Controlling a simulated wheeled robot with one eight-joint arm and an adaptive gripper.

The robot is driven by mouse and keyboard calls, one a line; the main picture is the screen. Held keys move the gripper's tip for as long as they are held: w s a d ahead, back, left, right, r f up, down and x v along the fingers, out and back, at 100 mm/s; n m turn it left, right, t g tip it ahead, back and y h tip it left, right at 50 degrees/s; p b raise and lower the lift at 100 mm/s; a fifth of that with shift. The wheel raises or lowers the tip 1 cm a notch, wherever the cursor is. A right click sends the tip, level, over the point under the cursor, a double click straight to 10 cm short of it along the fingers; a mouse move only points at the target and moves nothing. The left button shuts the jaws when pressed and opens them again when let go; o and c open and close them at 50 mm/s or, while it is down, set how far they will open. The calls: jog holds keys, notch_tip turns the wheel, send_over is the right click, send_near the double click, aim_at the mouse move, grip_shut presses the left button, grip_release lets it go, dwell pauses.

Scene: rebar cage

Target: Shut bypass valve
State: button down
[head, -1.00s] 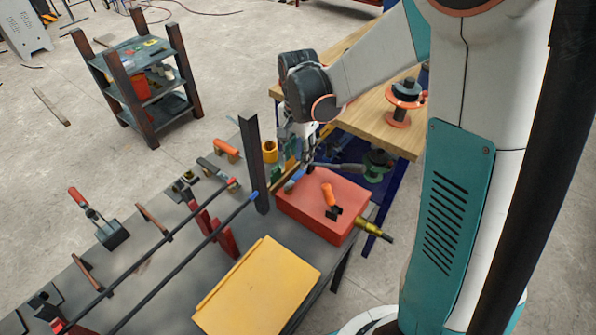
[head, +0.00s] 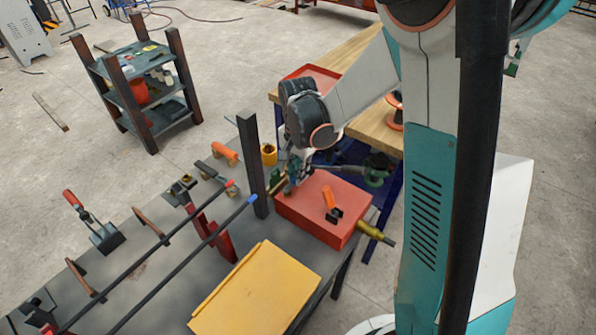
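My gripper (head: 290,184) is small in the head view, low at the back left corner of a red box (head: 311,233) on the grey bench. Its fingers overlap a brass-coloured fitting (head: 277,183) there; I cannot tell whether they touch it or how far they are open. No part is clearly recognisable as the bypass valve. A brass fitting (head: 369,230) sticks out of the box's right side.
A dark upright post (head: 252,165) stands just left of my gripper. Two long bars (head: 180,262) with red and blue ends cross the bench. A yellow case (head: 253,295) lies in front. A wooden table (head: 363,65) is behind my arm.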

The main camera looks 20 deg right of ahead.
jog(key=shift+s+m, duration=0.1)
jog(key=shift+m, duration=0.2)
jog(key=m, duration=0.1)
jog(key=s+m, duration=0.1)
jog(key=m, duration=0.1)
jog(key=shift+s+d+m, duration=0.25)
jog(key=shift+d+m, duration=0.1)
jog(key=shift+m, duration=0.05)
jog(key=s+m, duration=0.1)
jog(key=m, duration=0.1)
jog(key=s+m, duration=0.1)
jog(key=m, duration=0.1)
jog(key=shift+m, duration=0.3)
jog(key=m, duration=0.1)
jog(key=s+m, duration=0.1)
jog(key=m, duration=0.2)
jog(key=shift+s+a+b, duration=0.35)
jog(key=shift+b, duration=0.05)
jog(key=shift+s+a+m, duration=0.2)
jog(key=shift+a+m, duration=0.05)
jog(key=shift+m, duration=0.6)
jog(key=shift+s+a+m, duration=0.2)
jog(key=shift+s+m, duration=0.05)
jog(key=shift+m, duration=0.55)
jog(key=shift+s+a+m, duration=0.2)
jog(key=shift+a+m, duration=0.05)
jog(key=shift+m, duration=0.6)
jog(key=c, duration=1.6)
grip_release()
jog(key=shift+o, duration=0.2)
